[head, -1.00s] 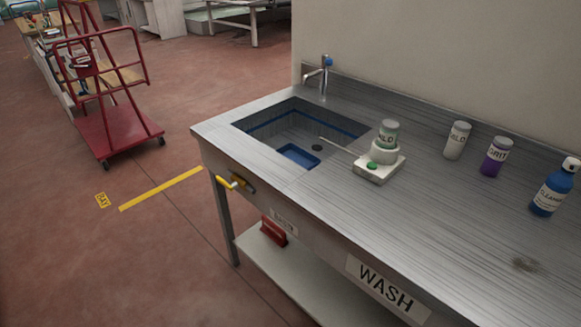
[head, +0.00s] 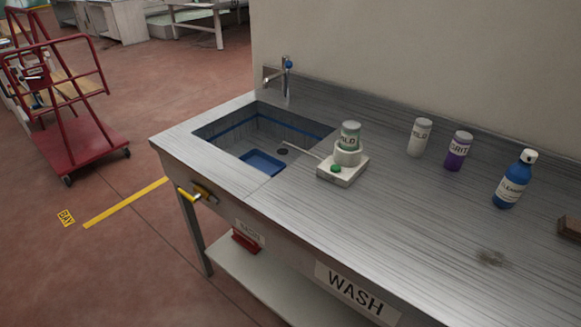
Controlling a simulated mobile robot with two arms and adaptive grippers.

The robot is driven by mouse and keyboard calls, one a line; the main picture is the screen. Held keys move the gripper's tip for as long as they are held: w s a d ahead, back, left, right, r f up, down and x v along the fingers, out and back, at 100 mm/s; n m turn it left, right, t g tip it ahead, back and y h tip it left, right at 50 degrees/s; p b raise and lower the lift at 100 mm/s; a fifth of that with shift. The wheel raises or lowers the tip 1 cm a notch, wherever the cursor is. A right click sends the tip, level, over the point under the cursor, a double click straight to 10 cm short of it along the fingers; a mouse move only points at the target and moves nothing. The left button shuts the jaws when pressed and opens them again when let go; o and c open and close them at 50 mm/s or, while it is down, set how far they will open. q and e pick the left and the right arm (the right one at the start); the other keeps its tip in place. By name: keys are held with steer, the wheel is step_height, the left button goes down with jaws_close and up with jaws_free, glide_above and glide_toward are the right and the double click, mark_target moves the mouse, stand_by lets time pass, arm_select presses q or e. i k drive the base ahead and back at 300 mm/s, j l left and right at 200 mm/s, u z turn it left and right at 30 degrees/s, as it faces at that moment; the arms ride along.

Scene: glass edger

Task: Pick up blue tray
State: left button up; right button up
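The blue tray (head: 262,162) lies on the floor of the sink basin (head: 225,138), which is set into the left end of a steel wash bench (head: 400,220). The tray is small, shallow and rectangular, and looks empty. The near basin edge runs close in front of it. A dark drain (head: 283,151) is just to its right. Neither of my grippers shows in the head view.
A faucet (head: 287,80) stands behind the sink. A white device with a jar on top (head: 343,172) sits right of the basin. White, purple and blue bottles (head: 513,180) stand further right. A yellow-handled valve (head: 190,195) juts from the bench front. A red cart (head: 80,145) stands left.

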mark_target(265, 162)
steer(key=i+j+z, duration=0.15)
steer(key=j+z, duration=0.3)
steer(key=i+j+z, duration=0.15)
steer(key=j+z, duration=0.3)
steer(key=l, duration=0.1)
